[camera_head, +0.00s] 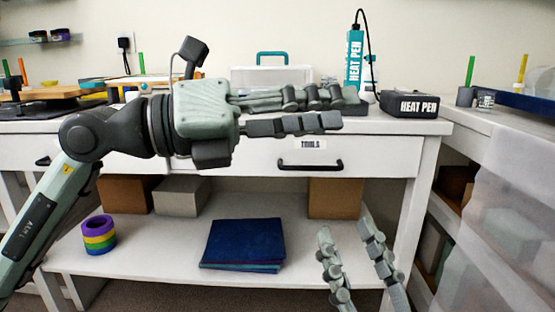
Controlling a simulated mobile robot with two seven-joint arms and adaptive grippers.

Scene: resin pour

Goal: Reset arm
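My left arm comes in from the left, and its gripper (345,111) points right in front of the white workbench (433,127). Its two fingers are seen almost side-on, with a narrow strip of bench showing between them. It looks open and holds nothing. My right gripper (343,227) is low, right of centre, in front of the bench's lower shelf. Its two fingers point up and stand apart with nothing between them. The rest of my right arm is out of view.
A clear case (271,77) is behind that gripper. The TOOLS drawer (375,162) is closed. The lower shelf holds tape rolls (99,235), boxes (181,196) and blue folders (241,243).

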